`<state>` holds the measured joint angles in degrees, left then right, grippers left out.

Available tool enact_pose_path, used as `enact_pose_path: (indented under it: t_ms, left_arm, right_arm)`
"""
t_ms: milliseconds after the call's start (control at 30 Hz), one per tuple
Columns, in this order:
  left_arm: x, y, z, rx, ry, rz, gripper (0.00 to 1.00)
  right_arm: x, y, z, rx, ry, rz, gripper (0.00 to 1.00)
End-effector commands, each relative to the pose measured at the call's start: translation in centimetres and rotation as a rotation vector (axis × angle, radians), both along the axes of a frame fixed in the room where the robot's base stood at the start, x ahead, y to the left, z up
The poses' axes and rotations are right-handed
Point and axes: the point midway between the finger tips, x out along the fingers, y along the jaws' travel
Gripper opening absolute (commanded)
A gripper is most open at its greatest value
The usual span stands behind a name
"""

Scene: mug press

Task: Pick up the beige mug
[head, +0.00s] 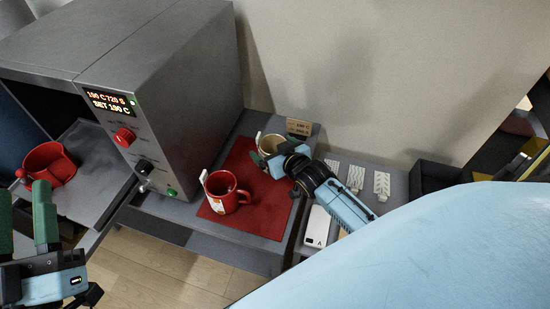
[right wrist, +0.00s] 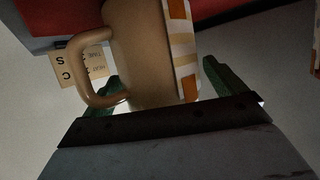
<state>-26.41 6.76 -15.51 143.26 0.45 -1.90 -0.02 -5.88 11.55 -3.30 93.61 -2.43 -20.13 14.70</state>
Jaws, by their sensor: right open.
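The beige mug (head: 270,143) stands at the back of the red mat in the head view, partly hidden by my right gripper (head: 273,163). In the right wrist view the beige mug (right wrist: 140,55) fills the middle, with its handle on the left and an orange-and-white patterned strip on its right side. The green fingers of my right gripper (right wrist: 160,88) show on both sides of the mug, open, with visible gaps. My left gripper (head: 28,212) is at the lower left, its green fingers apart and empty, near the open oven door.
A red mug (head: 232,198) with a white tag stands on the red mat (head: 270,222), close to the beige one. Another red mug (head: 62,168) is at the grey oven's opening (head: 180,80). A small card (head: 298,127) and white patterned strips (head: 357,177) lie to the right.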

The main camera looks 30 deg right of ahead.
Motion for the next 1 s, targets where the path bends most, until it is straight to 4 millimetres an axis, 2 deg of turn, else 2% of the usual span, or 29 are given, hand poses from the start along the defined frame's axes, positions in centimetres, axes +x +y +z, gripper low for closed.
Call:
enact_pose_path:
  t_ms: [267,700,1000]
  left_arm:
    - [-0.06,-0.01,0.18,-0.003,-0.009,-0.001,0.36]
    - [-0.06,-0.02,0.16,-0.002,-0.008,-0.001,0.36]
    - [-0.02,-0.02,0.15,-0.001,-0.004,-0.001,0.36]
  right_arm:
    - [0.07,-0.01,0.03,0.0,0.0,0.0,0.94]
    - [0.05,0.0,0.01,0.0,0.0,0.0,0.37]
    - [0.11,0.01,0.2,0.0,-0.003,0.001,0.37]
